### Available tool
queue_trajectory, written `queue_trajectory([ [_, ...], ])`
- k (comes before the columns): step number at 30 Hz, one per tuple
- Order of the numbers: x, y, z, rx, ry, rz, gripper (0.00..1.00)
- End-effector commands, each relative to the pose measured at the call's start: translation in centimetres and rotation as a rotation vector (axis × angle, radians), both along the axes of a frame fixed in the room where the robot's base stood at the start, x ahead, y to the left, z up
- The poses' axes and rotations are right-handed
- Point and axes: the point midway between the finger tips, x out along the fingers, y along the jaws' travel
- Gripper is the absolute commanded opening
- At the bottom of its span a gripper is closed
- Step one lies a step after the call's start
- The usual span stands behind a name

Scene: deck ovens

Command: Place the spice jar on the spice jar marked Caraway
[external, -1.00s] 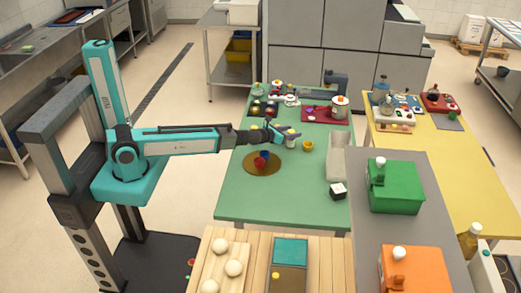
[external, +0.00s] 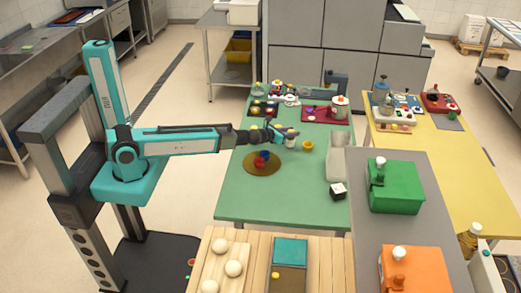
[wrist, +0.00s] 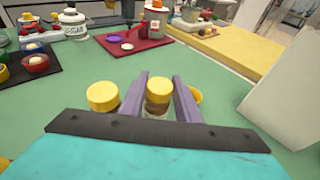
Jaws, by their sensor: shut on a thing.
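My gripper (wrist: 160,98) is shut on a spice jar (wrist: 158,88) with a yellow lid, held upright between its two purple-grey fingers. A second yellow-lidded jar (wrist: 102,96) stands just left of the fingers in the wrist view. A yellow thing (wrist: 196,95) shows partly behind the right finger; in the external view a small yellow pot (external: 308,146) stands right of the gripper. The gripper (external: 286,134) is over the green table there, with a pale jar (external: 291,142) at its tip. No Caraway label is readable, and the jar's underside is hidden.
A white open box (wrist: 280,85) stands on the right. A red mat (wrist: 135,44) with several items and a white sugar canister (wrist: 73,24) lie further back. Red and blue bowls sit on a round brown mat (external: 258,171).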

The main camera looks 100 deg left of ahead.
Motion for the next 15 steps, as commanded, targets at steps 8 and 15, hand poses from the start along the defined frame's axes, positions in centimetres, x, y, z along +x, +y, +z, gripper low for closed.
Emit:
queue_trajectory([
  [8,0.0,0.0,0.6,0.0,-0.001,0.0,0.01],
  [15,0.0,0.0,3.0,0.0,-0.003,0.0,0.01],
])
